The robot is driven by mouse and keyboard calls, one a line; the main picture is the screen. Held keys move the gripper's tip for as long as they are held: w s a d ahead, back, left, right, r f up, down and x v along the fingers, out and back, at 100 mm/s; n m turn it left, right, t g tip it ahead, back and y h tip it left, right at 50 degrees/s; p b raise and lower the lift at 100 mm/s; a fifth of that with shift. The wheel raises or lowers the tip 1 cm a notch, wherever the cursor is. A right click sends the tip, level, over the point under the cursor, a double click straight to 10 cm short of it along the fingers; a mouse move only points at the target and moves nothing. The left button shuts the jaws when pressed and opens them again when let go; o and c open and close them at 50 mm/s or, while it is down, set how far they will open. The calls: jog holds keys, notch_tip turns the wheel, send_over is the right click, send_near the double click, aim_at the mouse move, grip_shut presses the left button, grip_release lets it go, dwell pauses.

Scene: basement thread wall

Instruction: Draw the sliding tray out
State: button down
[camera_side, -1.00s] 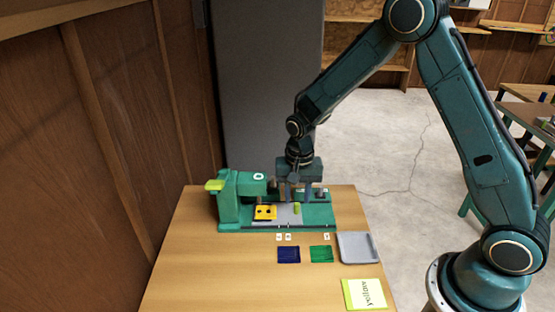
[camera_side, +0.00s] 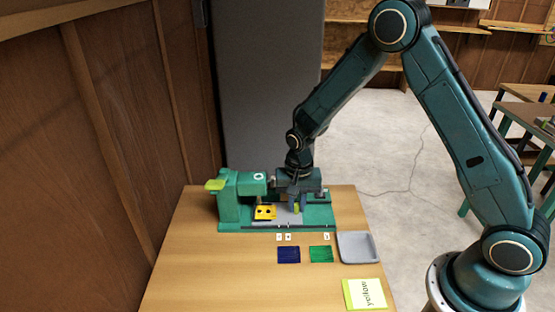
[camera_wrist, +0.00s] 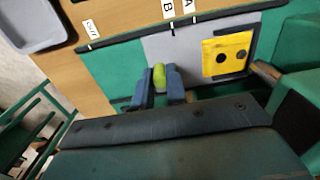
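The sliding tray is a grey plate (camera_side: 284,219) on the green bed (camera_side: 323,214) of a green machine; it also shows in the wrist view (camera_wrist: 199,85). A yellow block (camera_side: 265,212) with dark round holes sits on it, also in the wrist view (camera_wrist: 227,54). A yellow-green knob (camera_wrist: 159,76) stands on the plate; in the side view it shows below my gripper (camera_side: 296,204). In the wrist view my gripper's blue fingers (camera_wrist: 159,84) stand close against both sides of the knob, shut on it. The lower finger ends are partly hidden.
Small labels, A (camera_wrist: 187,6), B (camera_wrist: 168,10) and a third (camera_wrist: 91,28), line the bed's front edge. A grey dish (camera_side: 357,247), blue (camera_side: 288,255) and green (camera_side: 321,254) squares and a yellow card (camera_side: 364,294) lie in front. The machine head (camera_side: 241,183) stands left.

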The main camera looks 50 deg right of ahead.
jog(key=shift+s+d, duration=3.55)
jog(key=shift+d, duration=0.1)
jog(key=c, duration=1.4)
grip_release()
notch_tip(320, 180, up, 6)
jog(key=shift+r, duration=0.1)
